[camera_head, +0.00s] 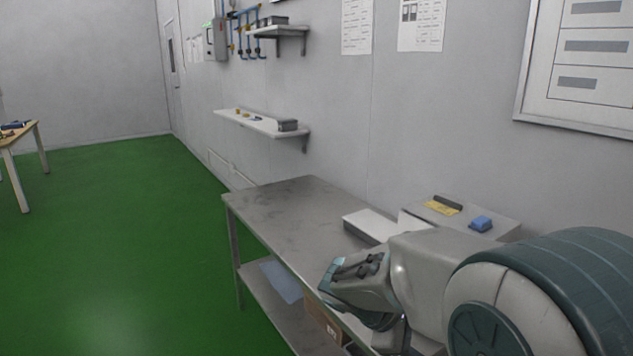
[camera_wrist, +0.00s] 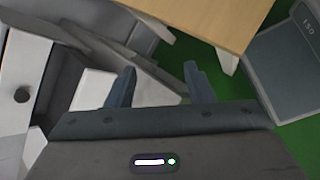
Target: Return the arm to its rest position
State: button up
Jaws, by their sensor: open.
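My arm reaches in from the lower right in the head view, over the near side of the metal workbench (camera_head: 290,205). Its fingers cannot be made out in that view. In the wrist view my gripper (camera_wrist: 158,85) shows two dark fingers set apart, with nothing between them. Beyond the fingers are a wooden surface (camera_wrist: 205,18), a grey shelf or bench edge and a strip of green floor.
The workbench carries a pale flat box (camera_head: 370,225) and a grey box with a blue item (camera_head: 481,223) on top, close to my arm. A cardboard box (camera_head: 322,325) sits on its lower shelf. Wall shelves (camera_head: 262,124) hang behind. Green floor (camera_head: 110,240) is clear at left.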

jog(key=s+a+r+m+t+y+p, duration=0.1)
jog(key=s+a+r+m+y+p, duration=0.3)
jog(key=s+r+m+y+p, duration=0.5)
jog(key=s+r+m+p, duration=0.1)
jog(key=s+r+m, duration=0.2)
jog(key=shift+s+m+t, duration=0.3)
jog(key=shift+s+t, duration=0.05)
jog(key=shift+t, duration=0.05)
